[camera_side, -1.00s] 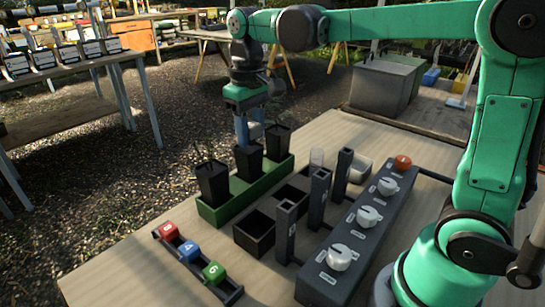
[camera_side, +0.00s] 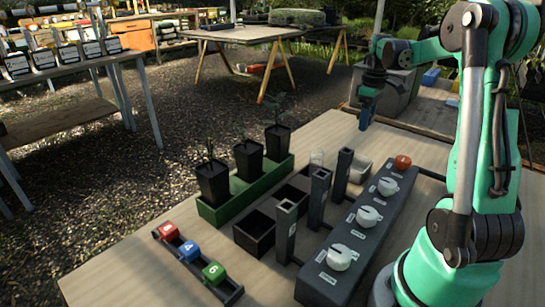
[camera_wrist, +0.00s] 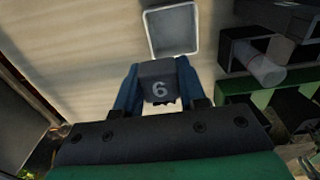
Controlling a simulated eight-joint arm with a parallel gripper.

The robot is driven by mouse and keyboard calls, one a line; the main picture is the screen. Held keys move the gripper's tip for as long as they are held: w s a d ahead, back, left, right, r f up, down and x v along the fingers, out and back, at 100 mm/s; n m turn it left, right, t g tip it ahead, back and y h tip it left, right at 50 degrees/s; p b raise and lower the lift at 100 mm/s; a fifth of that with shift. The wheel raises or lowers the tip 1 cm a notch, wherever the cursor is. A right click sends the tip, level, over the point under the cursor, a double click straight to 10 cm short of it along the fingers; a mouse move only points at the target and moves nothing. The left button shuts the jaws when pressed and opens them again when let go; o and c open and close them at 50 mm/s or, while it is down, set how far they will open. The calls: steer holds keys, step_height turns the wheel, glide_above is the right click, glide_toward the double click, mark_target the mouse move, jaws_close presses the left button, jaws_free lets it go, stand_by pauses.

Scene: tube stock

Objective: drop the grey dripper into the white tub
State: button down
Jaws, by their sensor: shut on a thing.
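The white tub (camera_wrist: 172,31) is an open, empty rectangular container just ahead of the fingers in the wrist view. In the side view my gripper (camera_side: 366,120) hangs above the far side of the table, above and behind the white tub (camera_side: 360,173). The tub is partly hidden there by a dark post. The dripper is too small to make out in the side view.
A green trough (camera_side: 245,190) holds several potted plants. Dark bins (camera_side: 255,233), dark upright posts (camera_side: 286,232) and a clear cylinder (camera_side: 317,158) stand beside it. A dark panel with white knobs (camera_side: 330,278) lies at right. A rack at front left holds red, blue and green blocks (camera_side: 213,272).

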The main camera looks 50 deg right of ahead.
steer(key=shift+f, duration=2.55)
steer(key=shift+c, duration=2.1)
jaws_free()
steer(key=shift+r, duration=2.85)
